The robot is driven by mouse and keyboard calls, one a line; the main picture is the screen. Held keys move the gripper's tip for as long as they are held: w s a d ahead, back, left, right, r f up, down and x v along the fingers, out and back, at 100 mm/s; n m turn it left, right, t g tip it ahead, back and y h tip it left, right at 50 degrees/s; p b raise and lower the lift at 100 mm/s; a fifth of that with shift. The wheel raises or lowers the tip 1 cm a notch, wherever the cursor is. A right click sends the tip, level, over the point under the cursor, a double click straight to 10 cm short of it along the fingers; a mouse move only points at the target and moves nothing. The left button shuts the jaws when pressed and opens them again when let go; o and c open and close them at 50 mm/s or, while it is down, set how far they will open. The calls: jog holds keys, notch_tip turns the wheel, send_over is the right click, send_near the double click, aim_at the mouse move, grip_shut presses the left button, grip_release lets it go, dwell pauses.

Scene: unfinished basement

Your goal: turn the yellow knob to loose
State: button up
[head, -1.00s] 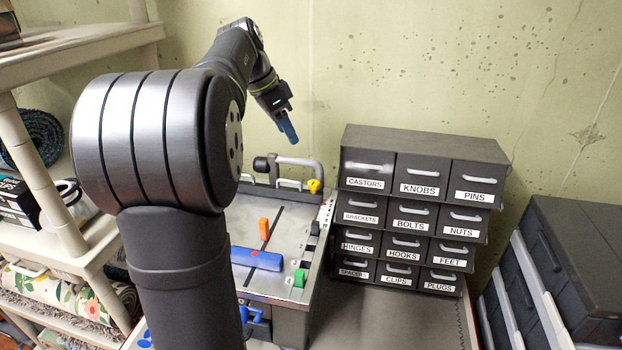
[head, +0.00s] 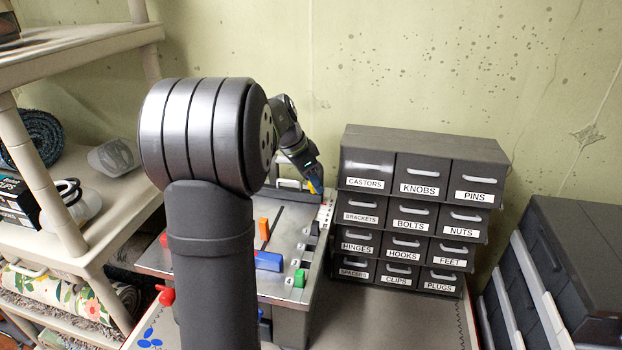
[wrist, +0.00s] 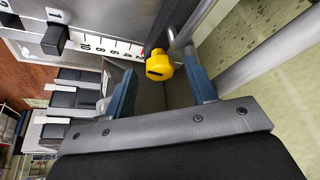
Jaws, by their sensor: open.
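The yellow knob (wrist: 159,65) shows in the wrist view, between and just beyond the two blue fingers of my gripper (wrist: 163,92). The fingers stand apart, and a gap shows between each finger and the knob. In the head view my gripper (head: 313,186) is at the back right of the metal-topped panel, and the knob is largely hidden behind the fingers there. I cannot read any loose or tight marking by the knob.
A grey labelled drawer cabinet (head: 420,150) stands close on the right. A metal rail (wrist: 243,73) runs beside the knob. Shelves (head: 85,45) stand at the left.

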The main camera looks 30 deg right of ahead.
jog(key=shift+f, duration=0.1)
jog(key=c, duration=1)
jog(key=shift+o, duration=0.2)
jog(key=shift+n+t, duration=0.3)
jog(key=shift+n, duration=0.5)
jog(key=o, duration=1)
jog(key=shift+c, duration=0.2)
jog(key=v, duration=1.7)
jog(key=shift+r, duration=0.25)
jog(key=shift+s, duration=0.1)
